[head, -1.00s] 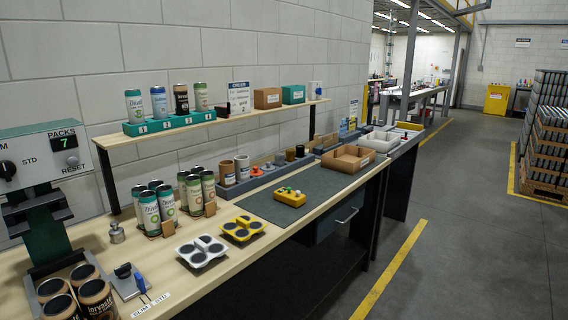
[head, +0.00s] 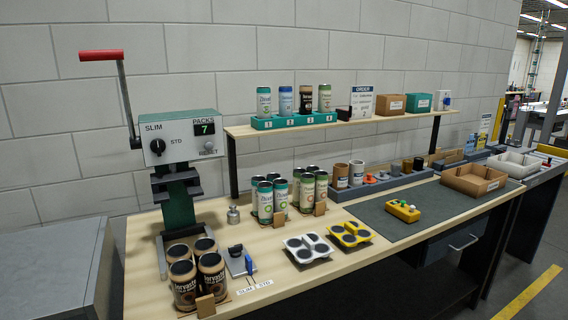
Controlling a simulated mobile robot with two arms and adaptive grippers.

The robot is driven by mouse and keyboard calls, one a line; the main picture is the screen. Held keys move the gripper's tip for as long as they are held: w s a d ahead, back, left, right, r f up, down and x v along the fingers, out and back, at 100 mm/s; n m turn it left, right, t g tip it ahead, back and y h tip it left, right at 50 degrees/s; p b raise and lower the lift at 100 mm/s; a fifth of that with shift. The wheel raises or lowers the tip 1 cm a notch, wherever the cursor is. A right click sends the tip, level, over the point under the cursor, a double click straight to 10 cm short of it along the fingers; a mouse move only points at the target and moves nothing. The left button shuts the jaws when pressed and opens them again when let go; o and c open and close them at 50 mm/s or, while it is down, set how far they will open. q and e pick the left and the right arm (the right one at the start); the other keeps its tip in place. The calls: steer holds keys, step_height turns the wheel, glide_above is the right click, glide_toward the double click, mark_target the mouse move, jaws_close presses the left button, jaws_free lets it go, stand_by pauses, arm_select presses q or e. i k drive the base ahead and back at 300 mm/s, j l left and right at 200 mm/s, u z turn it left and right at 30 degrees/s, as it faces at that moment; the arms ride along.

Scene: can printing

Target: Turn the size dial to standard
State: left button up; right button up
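The size dial (head: 157,146) is a black knob on the light grey front of the green-bodied printing machine (head: 180,195) at the left of the workbench. The words SLIM, above the dial, and STD, to its right, are printed on the panel. The knob is too small to tell surely which label it points at. Neither of my grippers shows in the head view.
A crank with a red handle (head: 101,56) rises at the machine's left. Dark-lidded cans (head: 184,285) stand before the machine. The wooden bench (head: 345,262) holds more cans and trays. A grey cabinet (head: 55,275) stands at the left; floor is open at the right.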

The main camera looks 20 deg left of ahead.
mark_target(158, 146)
steer(key=l+u, duration=0.1)
steer(key=u, duration=1.25)
steer(key=i+l, duration=0.05)
